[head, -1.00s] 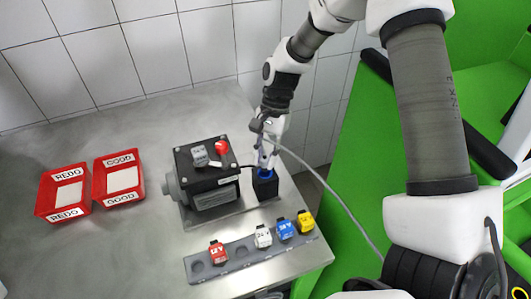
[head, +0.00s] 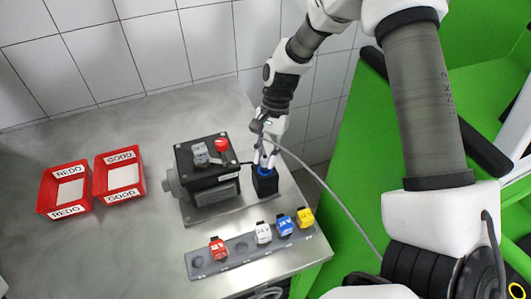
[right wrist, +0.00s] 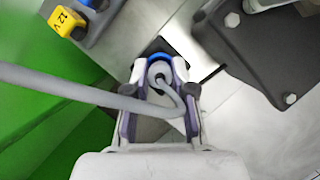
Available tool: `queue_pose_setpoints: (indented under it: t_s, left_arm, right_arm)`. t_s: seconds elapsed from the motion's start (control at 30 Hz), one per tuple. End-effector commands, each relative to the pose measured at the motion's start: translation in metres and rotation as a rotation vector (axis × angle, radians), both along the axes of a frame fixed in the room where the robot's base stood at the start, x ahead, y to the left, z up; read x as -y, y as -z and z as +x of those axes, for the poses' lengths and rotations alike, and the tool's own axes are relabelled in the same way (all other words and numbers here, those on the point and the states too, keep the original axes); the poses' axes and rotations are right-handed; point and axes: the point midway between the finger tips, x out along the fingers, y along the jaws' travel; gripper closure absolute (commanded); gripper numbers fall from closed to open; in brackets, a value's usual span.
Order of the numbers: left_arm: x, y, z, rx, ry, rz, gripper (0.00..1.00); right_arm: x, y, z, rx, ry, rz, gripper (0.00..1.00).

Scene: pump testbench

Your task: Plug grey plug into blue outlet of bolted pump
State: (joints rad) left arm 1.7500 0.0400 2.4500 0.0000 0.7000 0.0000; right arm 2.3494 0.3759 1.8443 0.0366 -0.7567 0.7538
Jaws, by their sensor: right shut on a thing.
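The pump (head: 207,170) is a dark box on a plate on the steel table. A black block with a blue outlet (head: 265,171) stands at its right side. My right gripper (head: 265,161) points down at the outlet, shut on the grey plug. In the right wrist view, the grey plug (right wrist: 158,74) sits between the fingers with its cable looping out. The blue outlet rim (right wrist: 158,57) shows just beyond the plug. The plug's lower end is hidden, so I cannot tell how deep it sits. My left gripper is not in view.
A grey rack (head: 240,254) at the front edge holds a red, a white, a blue and a yellow labelled block. Two red trays (head: 65,190) stand at the left. A grey cable (head: 335,200) runs from the gripper to the lower right. The table's left front is clear.

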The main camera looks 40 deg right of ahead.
Motion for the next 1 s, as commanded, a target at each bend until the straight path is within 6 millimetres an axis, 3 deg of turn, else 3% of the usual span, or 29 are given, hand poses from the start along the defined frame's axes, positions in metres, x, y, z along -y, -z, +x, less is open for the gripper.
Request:
queue_pose_setpoints:
  t_s: [1.0]
  left_arm:
    - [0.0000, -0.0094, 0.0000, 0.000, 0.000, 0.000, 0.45]
  right_arm:
    - [0.0003, -0.0001, 0.0005, 0.001, 0.000, 0.000, 1.00]
